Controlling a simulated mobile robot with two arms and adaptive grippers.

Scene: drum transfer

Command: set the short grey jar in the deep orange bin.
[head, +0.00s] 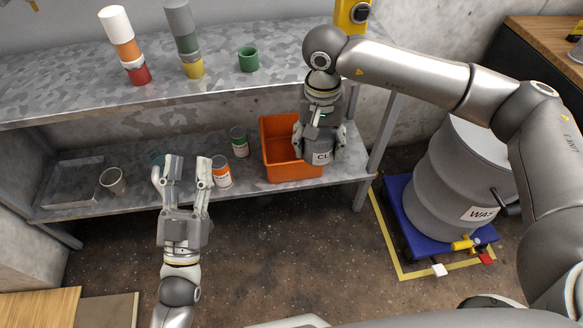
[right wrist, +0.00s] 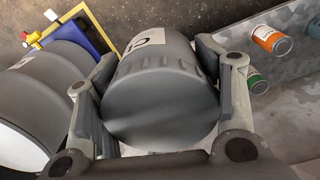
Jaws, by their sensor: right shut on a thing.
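The short grey jar (head: 321,157) carries a white label with dark letters. My right gripper (head: 317,142) is shut around its sides, and the jar fills the middle of the right wrist view (right wrist: 160,100). The deep orange bin (head: 278,168) stands on the lower shelf. In the head view the jar covers the bin's right part; how high it is above or in the bin I cannot tell. The bin is hidden in the right wrist view. My left gripper (head: 184,165) is open and empty, in front of the lower shelf, left of the bin.
An orange-and-white can (head: 221,171), a green can (head: 239,142), a grey cup (head: 113,180) and a shallow tray (head: 73,184) are on the lower shelf. The upper shelf (head: 60,75) overhangs, with stacked cups and a green cup (head: 248,59). A grey drum (head: 455,175) stands right.

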